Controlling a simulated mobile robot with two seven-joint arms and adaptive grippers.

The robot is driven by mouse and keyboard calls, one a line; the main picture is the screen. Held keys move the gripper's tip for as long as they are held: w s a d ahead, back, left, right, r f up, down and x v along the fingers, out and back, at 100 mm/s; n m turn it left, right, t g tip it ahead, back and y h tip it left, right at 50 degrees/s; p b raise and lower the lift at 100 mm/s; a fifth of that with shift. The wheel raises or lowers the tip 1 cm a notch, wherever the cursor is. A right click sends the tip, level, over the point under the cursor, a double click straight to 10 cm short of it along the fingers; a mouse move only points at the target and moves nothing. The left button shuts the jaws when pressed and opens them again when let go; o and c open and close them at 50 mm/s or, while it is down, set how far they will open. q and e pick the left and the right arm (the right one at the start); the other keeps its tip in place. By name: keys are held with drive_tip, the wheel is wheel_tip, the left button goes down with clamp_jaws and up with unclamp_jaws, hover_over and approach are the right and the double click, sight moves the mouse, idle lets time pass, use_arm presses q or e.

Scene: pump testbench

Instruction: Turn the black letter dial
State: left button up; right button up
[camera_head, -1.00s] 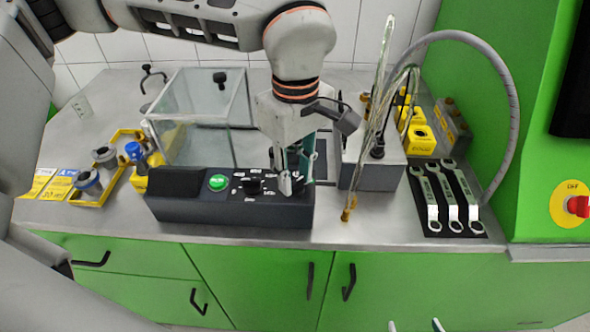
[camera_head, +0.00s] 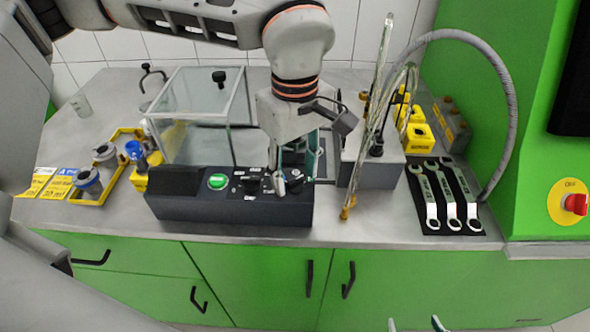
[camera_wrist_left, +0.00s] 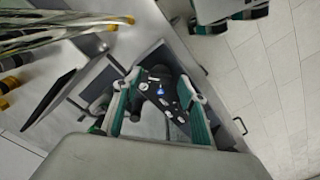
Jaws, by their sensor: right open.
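The black control box (camera_head: 230,212) stands at the front of the bench, with a green button and labels on its top. The black dial (camera_head: 253,187) sits on that top, right of the green button. The dial's letters are too small to read. Only the fingertips of my right gripper (camera_head: 417,324) show, apart and empty, at the bottom edge before the cabinet.
A glass tank (camera_head: 200,115) stands behind the box. A grey block with upright tubes (camera_head: 372,176) is to the right. Several wrenches (camera_head: 445,195) lie on a black mat further right. A yellow tray (camera_head: 100,190) with fittings is left. A red knob (camera_head: 575,204) is at far right.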

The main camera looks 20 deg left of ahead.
sight(295, 180)
use_arm(q)
wheel_tip(295, 180, up, 12)
idle(0.6)
drive_tip(key=shift+s, duration=0.1)
idle(0.4)
